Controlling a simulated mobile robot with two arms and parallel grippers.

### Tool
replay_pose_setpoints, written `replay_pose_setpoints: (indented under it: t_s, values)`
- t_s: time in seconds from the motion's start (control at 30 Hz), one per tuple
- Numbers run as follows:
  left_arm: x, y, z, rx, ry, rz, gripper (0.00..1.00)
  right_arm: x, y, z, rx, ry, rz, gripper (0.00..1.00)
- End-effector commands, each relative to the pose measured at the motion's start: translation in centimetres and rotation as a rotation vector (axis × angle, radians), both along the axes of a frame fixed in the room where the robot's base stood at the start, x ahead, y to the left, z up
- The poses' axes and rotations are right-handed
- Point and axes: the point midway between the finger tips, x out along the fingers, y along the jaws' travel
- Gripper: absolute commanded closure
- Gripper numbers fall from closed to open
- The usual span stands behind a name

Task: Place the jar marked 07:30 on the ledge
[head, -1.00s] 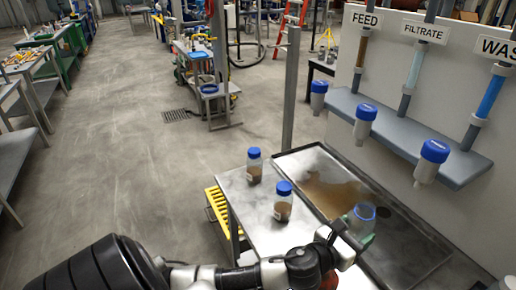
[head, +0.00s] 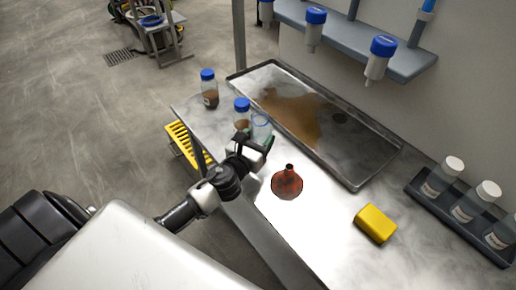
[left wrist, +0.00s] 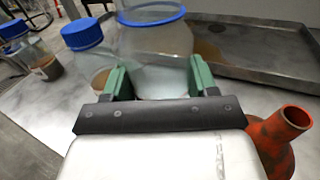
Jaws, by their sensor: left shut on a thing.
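My left gripper (head: 256,143) is shut on a clear, uncapped jar with a blue rim (head: 262,124), held upright at the bench's left part. In the left wrist view the green fingers (left wrist: 157,78) flank this jar (left wrist: 155,45). Close beside it is a blue-capped jar (head: 242,106) with brown contents, partly hidden. Another blue-capped jar (head: 208,90) stands farther back. I cannot read 07:30 on any jar. The grey ledge (head: 347,39) runs along the wall, with blue-capped bottles (head: 314,30) at its front. My right gripper is out of view.
A steel tray (head: 365,178) with a brown stain lies behind the gripper. A red funnel (head: 287,184) and a yellow block (head: 376,224) lie on the bench. A dark rack (head: 440,213) holds white-capped jars at right. Bare bench lies between funnel and block.

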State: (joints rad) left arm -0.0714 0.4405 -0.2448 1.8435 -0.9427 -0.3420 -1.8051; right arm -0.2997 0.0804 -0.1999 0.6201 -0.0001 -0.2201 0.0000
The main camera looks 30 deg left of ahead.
Motion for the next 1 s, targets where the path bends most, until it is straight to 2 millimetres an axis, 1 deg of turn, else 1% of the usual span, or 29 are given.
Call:
replay_pose_setpoints:
  t_s: [0.2,0.27,0.33,0.57,0.7,0.73,0.8,0.9,1.0]
  values:
    - [0.0,0.1,-3.3,-0.004,0.003,0.001,0.68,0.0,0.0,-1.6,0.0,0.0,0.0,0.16]
    - [0.0,0.1,-3.9,-0.004,0.002,0.001,0.68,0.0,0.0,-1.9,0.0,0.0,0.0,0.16]
    - [0.0,0.1,-4.2,-0.002,0.002,0.0,0.68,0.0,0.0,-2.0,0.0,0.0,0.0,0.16]
    - [0.0,0.1,-4.1,-0.001,0.001,-0.001,0.68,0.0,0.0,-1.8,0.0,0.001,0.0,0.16]
    - [0.0,0.1,-4.5,-0.001,0.002,-0.001,0.68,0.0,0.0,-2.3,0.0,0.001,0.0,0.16]
    - [0.0,0.1,-4.5,-0.001,0.002,-0.001,0.4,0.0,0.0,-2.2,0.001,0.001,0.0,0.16]
    - [0.0,0.1,-4.4,-0.001,0.002,-0.001,0.29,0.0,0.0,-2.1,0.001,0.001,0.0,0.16]
    - [0.0,0.1,-4.4,-0.001,0.002,-0.001,0.16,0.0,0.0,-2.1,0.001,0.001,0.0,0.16]
    - [0.0,0.1,-4.4,-0.001,0.002,-0.001,0.16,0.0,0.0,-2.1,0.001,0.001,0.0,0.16]
